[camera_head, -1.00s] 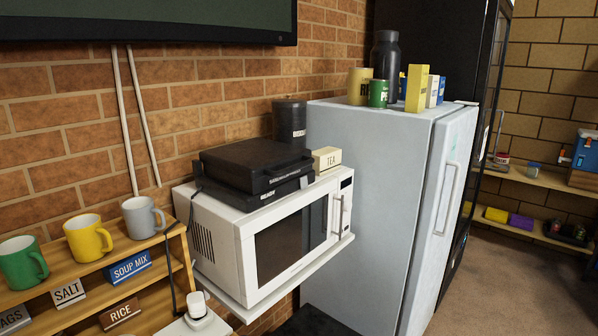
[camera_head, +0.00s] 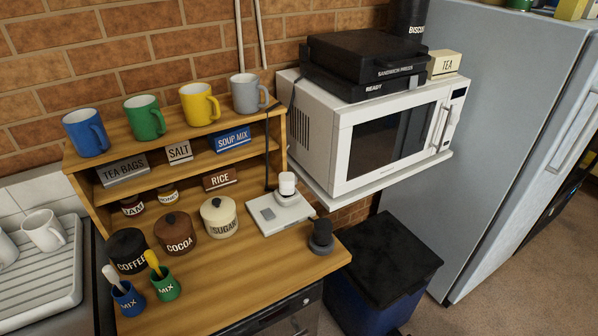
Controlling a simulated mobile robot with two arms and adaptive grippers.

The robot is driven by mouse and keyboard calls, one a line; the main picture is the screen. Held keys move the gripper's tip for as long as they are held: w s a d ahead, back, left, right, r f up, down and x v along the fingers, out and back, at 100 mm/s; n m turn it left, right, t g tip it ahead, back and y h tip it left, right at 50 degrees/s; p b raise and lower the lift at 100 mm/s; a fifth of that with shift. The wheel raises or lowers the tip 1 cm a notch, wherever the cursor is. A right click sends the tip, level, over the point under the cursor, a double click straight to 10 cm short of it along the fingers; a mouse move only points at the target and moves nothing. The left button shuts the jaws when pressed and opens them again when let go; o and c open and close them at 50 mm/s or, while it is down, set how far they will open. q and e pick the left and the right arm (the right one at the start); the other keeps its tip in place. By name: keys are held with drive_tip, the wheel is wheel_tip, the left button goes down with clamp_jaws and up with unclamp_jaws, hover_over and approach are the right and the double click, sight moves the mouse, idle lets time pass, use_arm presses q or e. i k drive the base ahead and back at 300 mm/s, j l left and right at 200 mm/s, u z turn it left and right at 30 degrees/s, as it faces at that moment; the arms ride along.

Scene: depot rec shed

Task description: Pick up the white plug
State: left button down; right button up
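The white plug (camera_head: 287,185) stands upright on the back right part of a flat white socket plate (camera_head: 264,227). The plate lies on the wooden counter (camera_head: 225,277) near its right end. I cannot tell whether the plug is pushed in or only resting there. A black cord (camera_head: 268,150) runs down just left of the plug from the sandwich press area. A dark rounded object (camera_head: 321,237), perhaps a black plug, stands to the front right of the plate. Neither gripper is in view.
Coffee, cocoa and sugar jars (camera_head: 219,218) stand left of the plate. A shelf with mugs (camera_head: 199,104) rises behind. The microwave (camera_head: 345,180) overhangs to the right, above a lidded bin (camera_head: 384,262). A sink drainer (camera_head: 40,270) is at far left. Floor shows at lower right.

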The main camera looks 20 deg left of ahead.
sight(286, 179)
drive_tip(key=i+l+u, duration=0.2)
drive_tip(key=l, duration=0.15)
drive_tip(key=i+l+u, duration=0.25)
drive_tip(key=l, duration=0.15)
drive_tip(key=l+u, duration=0.2)
drive_tip(key=l, duration=0.15)
drive_tip(key=i+l+u, duration=0.25)
drive_tip(key=l, duration=0.2)
drive_tip(key=l+u, duration=0.2)
drive_tip(key=l, duration=0.2)
drive_tip(key=k, duration=0.05)
